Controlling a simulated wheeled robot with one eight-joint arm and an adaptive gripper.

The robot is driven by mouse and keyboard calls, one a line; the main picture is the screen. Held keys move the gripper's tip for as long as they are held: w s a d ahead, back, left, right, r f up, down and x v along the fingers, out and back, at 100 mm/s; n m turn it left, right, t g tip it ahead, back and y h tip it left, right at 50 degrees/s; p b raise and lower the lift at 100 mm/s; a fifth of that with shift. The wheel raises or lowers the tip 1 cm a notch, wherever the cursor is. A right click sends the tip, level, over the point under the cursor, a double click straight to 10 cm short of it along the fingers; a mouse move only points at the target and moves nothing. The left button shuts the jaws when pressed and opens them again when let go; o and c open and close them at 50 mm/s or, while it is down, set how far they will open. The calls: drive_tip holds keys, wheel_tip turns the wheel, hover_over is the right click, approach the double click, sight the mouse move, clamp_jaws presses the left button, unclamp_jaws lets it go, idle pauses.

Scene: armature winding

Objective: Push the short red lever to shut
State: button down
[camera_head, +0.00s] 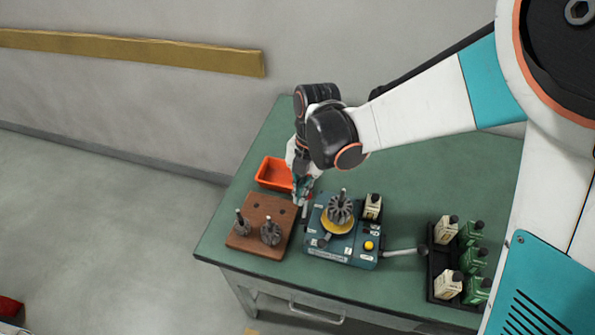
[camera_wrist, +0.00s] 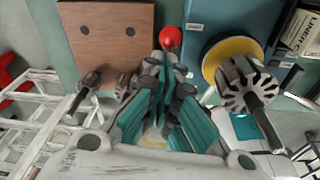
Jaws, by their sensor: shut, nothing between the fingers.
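The short red lever's round red knob (camera_wrist: 170,38) shows in the wrist view, just beyond my fingertips, between the wooden board and the blue machine. In the head view my gripper hides most of that spot. The blue winding machine (camera_head: 341,253) carries a toothed armature (camera_head: 340,208) on a yellow disc; the armature also shows at the right of the wrist view (camera_wrist: 246,82). My gripper (camera_head: 303,195) is shut and empty, pointing down by the machine's left back corner. Its teal fingers (camera_wrist: 165,85) are together. I cannot tell whether they touch the knob.
A wooden board (camera_head: 258,235) with two armatures stands left of the machine. An orange bin (camera_head: 271,173) is behind the board. A long lever (camera_head: 402,252) sticks out right toward a black rack (camera_head: 437,268) of small containers. The green table (camera_head: 440,180) is clear at the back right.

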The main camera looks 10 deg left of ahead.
drive_tip(key=shift+w+d+f, duration=0.1)
drive_tip(key=shift+w+f, duration=0.1)
drive_tip(key=shift+w, duration=0.65)
drive_tip(key=shift+w+d+f, duration=0.1)
drive_tip(key=shift+w+f, duration=0.1)
drive_tip(key=shift+w, duration=0.6)
drive_tip(key=shift+a, duration=0.1)
drive_tip(key=shift+s+a+r, duration=0.1)
drive_tip(key=shift+s+r, duration=0.05)
drive_tip(key=shift+r, duration=0.1)
drive_tip(key=w+r+p, duration=0.3)
drive_tip(key=w+r, duration=0.3)
drive_tip(key=w, duration=0.1)
drive_tip(key=shift+d+p, duration=0.35)
drive_tip(key=shift+p, duration=0.05)
drive_tip(key=shift+r, duration=0.1)
